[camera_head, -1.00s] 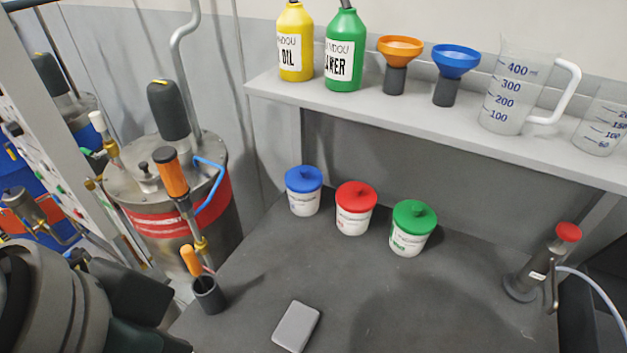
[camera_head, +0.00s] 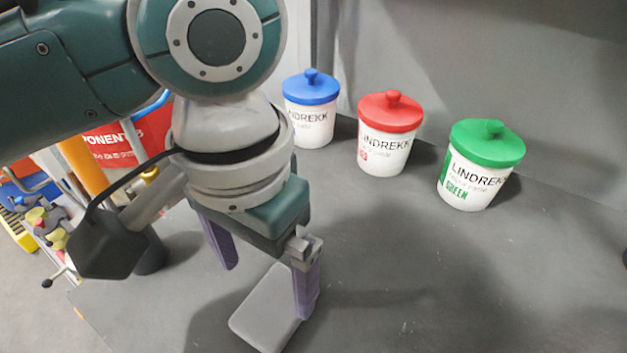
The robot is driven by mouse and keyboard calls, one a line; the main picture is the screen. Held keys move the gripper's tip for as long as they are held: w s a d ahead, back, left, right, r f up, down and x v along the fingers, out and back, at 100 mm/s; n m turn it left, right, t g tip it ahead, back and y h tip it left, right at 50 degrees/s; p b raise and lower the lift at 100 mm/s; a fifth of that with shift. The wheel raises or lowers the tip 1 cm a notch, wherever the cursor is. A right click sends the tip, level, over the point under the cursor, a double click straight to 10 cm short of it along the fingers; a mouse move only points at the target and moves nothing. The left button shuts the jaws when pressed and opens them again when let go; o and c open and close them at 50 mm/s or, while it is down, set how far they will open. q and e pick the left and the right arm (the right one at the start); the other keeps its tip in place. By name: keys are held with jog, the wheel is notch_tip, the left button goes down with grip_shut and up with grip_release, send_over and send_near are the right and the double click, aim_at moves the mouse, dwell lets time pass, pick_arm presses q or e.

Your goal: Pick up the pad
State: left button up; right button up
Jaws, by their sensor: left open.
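The pad (camera_head: 268,308) is a flat grey rounded rectangle lying on the dark grey bench top. My left gripper (camera_head: 266,288) points down over it with its two purple-grey fingers apart. One finger is at the upper left of the pad, apart from it in the picture. The other finger overlaps the pad's right side and hides part of it. I cannot tell whether that finger touches the pad. The jaws are empty. My right gripper is not in view.
Three white tubs stand at the back of the bench, with a blue lid (camera_head: 311,108), a red lid (camera_head: 389,134) and a green lid (camera_head: 479,165). A dark cup (camera_head: 151,254) stands partly hidden behind my left arm. The bench right of the pad is clear.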

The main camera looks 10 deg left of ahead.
aim_at(275, 302)
pick_arm(q)
notch_tip(275, 302, down, 2)
jog(key=f, duration=0.1)
jog(key=f+b, duration=0.1)
jog(key=f, duration=0.3)
jog(key=shift+w+f+b, duration=0.1)
jog(key=shift+w+b, duration=0.2)
jog(key=shift+w, duration=0.1)
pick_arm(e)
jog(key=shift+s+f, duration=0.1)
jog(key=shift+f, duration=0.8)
pick_arm(q)
jog(key=shift+c, duration=0.2)
